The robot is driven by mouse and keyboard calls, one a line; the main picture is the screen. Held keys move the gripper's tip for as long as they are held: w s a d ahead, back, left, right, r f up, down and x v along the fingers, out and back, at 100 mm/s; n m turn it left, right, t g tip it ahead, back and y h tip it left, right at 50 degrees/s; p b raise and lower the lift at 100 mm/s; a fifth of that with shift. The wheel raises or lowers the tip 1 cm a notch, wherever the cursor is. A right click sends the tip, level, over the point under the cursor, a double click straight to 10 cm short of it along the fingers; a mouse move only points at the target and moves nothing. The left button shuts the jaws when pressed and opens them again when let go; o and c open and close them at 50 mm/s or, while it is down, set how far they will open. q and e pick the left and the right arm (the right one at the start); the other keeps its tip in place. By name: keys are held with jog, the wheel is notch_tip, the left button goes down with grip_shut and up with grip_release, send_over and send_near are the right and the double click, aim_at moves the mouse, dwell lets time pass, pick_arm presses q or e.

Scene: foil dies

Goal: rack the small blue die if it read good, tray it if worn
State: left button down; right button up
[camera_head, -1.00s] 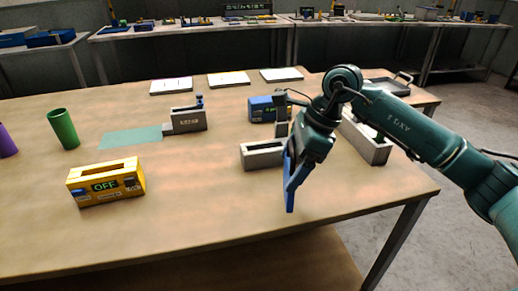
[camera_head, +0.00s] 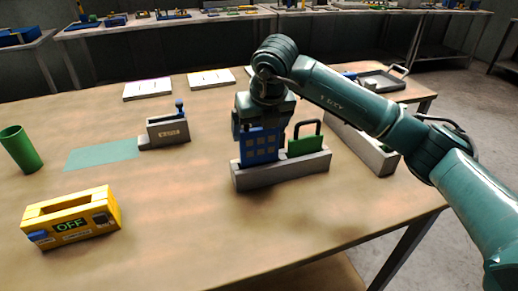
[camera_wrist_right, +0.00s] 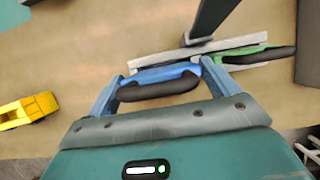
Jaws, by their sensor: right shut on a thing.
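The blue die (camera_head: 259,147), a flat plate with a grid of pale squares and a dark handle, is in my right gripper (camera_head: 262,124). The gripper is shut on it, and it also shows in the right wrist view (camera_wrist_right: 160,76). The die is upright at the left part of the grey rack (camera_head: 282,176), its lower edge at the rack's top; I cannot tell how deep it sits. A green die (camera_head: 305,146) with a dark handle stands in the rack's right part. A dark tray (camera_head: 383,82) with handles is at the back right. My left gripper is out of view.
A grey block with a blue knob (camera_head: 167,131) stands beside a teal mat (camera_head: 100,153). A green cup (camera_head: 20,149) is at far left. A long grey bin (camera_head: 362,143) is right of the rack.

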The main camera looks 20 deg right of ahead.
aim_at(260, 142)
jog(key=shift+f, duration=2.55)
jog(key=o, duration=1.1)
jog(key=shift+r, duration=0.35)
jog(key=v, duration=1.1)
jog(key=shift+s+r, duration=0.15)
jog(key=shift+r, duration=0.1)
jog(key=shift+a+f, duration=0.1)
